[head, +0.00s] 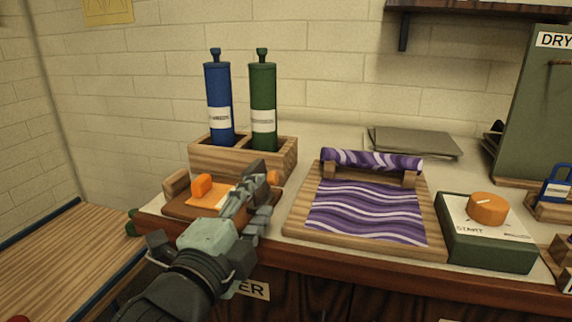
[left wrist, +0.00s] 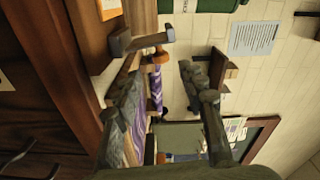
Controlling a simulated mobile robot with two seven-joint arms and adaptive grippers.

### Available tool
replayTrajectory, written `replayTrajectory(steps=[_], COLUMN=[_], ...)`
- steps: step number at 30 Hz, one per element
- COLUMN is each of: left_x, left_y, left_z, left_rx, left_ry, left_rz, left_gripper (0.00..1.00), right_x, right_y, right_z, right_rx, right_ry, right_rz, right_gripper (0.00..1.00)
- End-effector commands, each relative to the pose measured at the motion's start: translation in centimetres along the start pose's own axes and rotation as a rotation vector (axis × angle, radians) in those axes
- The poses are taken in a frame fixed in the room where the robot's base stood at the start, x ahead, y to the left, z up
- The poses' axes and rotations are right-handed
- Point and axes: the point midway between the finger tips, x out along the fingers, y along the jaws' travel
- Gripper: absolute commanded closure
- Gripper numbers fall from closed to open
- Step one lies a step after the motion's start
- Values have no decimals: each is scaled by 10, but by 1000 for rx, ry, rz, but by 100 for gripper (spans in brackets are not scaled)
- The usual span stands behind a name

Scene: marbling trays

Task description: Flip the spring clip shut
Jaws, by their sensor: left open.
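A low wooden board (head: 180,208) with an orange and white sheet on it lies at the bench's left front. An orange knob (head: 202,186) stands on its left part. An orange tab (head: 273,177) shows at its right end, just past my left gripper (head: 256,190). In the left wrist view an orange piece (left wrist: 158,57) sits by a grey bar (left wrist: 140,40), which looks like the spring clip's arm standing off the board. My left gripper (left wrist: 163,80) is open and empty, its fingers apart close to these parts. Whether they touch is unclear. My right gripper is not in view.
A wooden rack (head: 235,158) with a blue and a green cylinder stands behind the board. A wooden tray (head: 300,215) with a purple marbled sheet and roller lies to the right. A green box (head: 488,245) with an orange dial stands further right.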

Motion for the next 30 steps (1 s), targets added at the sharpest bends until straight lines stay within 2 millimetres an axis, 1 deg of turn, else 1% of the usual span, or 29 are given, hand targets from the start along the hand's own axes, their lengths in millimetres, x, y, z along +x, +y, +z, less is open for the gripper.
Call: replayTrajectory(steps=[2,5,9,15,18,23,29,30], left_x=[1,7,27,59,70,78,78,78], left_y=[0,0,-1,0,0,1,1,1], left_z=[0,0,0,1,1,1,1,1], left_rx=[-1,-1,-2,-2,-3,-2,-2,-2], left_ry=[-1,-1,-2,-2,-2,-2,-1,-1], left_rz=[1,1,1,2,1,2,2,2], left_gripper=[59,59,59,59,59,59,59,60], right_x=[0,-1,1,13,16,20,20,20], right_y=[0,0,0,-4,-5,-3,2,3], right_z=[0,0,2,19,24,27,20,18], right_rx=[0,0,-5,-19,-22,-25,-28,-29], right_ry=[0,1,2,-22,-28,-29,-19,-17], right_rz=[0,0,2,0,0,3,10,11], right_gripper=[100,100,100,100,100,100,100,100])
